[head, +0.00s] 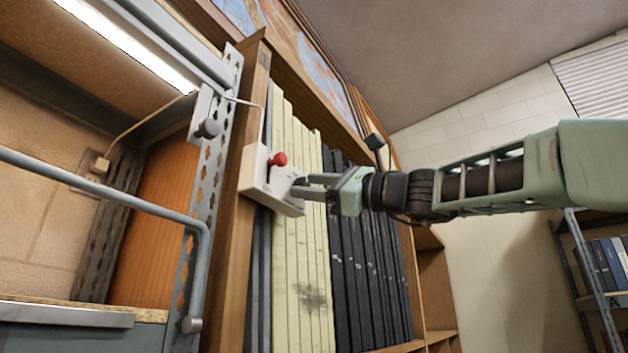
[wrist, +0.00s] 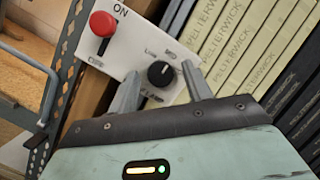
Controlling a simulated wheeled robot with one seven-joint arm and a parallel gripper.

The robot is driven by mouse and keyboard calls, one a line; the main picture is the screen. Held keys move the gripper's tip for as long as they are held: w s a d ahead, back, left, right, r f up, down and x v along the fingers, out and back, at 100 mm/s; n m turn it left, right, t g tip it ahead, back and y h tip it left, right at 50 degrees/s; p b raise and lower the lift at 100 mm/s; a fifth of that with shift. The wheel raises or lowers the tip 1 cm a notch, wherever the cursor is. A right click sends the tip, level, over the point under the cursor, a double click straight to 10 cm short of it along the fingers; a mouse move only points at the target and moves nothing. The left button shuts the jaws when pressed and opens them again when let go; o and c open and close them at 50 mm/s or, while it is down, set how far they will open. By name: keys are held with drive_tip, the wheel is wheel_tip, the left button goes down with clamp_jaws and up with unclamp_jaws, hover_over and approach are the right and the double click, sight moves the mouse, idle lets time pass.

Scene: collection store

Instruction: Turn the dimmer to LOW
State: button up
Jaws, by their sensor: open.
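A white control box (head: 257,172) is fixed to the wooden shelf's upright; its face (wrist: 127,57) shows in the wrist view. The black round dimmer knob (wrist: 161,74) on it has a pale pointer mark toward the upper right. A small label reading "Low" lies above and left of the knob; another, too blurred to read, lies above right. A red-knobbed switch (wrist: 103,24) stands in a slot at the end marked ON. My gripper (head: 300,187) is at the box, its open fingers (wrist: 160,71) on either side of the dimmer knob. Contact cannot be told.
Pale and dark volumes (head: 300,240) fill the shelf right beside the box. A perforated metal upright (head: 212,150) with a small grey box and dark knob (head: 208,128) stands left. A grey rail (head: 110,187) and a lit lamp tube (head: 125,42) are farther left.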

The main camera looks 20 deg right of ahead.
drive_tip(key=c, duration=1)
drive_tip(key=shift+o, duration=0.2)
drive_tip(key=shift+f+n+b, duration=0.1)
drive_tip(key=shift+n+b, duration=0.4)
drive_tip(key=n+g+b, duration=0.1)
drive_tip(key=n, duration=0.2)
drive_tip(key=n+g+b, duration=0.1)
drive_tip(key=n, duration=0.2)
drive_tip(key=n+g+b, duration=0.1)
drive_tip(key=n, duration=0.2)
drive_tip(key=shift+w+d+r+g, duration=0.1)
drive_tip(key=shift+r+g, duration=0.2)
drive_tip(key=shift+g, duration=0.1)
drive_tip(key=shift+n+g, duration=0.3)
drive_tip(key=shift+n, duration=1.4)
